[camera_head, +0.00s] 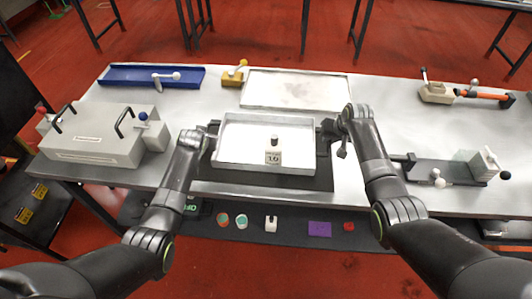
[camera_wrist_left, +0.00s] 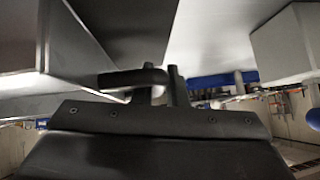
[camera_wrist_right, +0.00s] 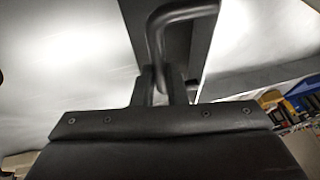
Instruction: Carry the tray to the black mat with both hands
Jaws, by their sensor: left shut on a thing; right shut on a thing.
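The white tray (camera_head: 235,158) is over the black mat (camera_head: 265,184) in the middle of the table. A small white block marked 10 with a dark knob (camera_head: 273,153) stands upright on the tray. My left gripper (camera_head: 211,132) is shut on the tray's left handle, a dark bar that shows in the left wrist view (camera_wrist_left: 132,78). My right gripper (camera_head: 328,130) is shut on the right handle, which shows in the right wrist view (camera_wrist_right: 160,40). I cannot tell whether the tray touches the mat or hangs just above it.
A grey case (camera_head: 95,140) stands at the left and a blue tray (camera_head: 135,76) behind it. A pale shallow tray (camera_head: 297,90) lies at the back. A dark fixture with a clear block (camera_head: 455,168) is at the right. Small items sit on a lower shelf (camera_head: 290,236) in front.

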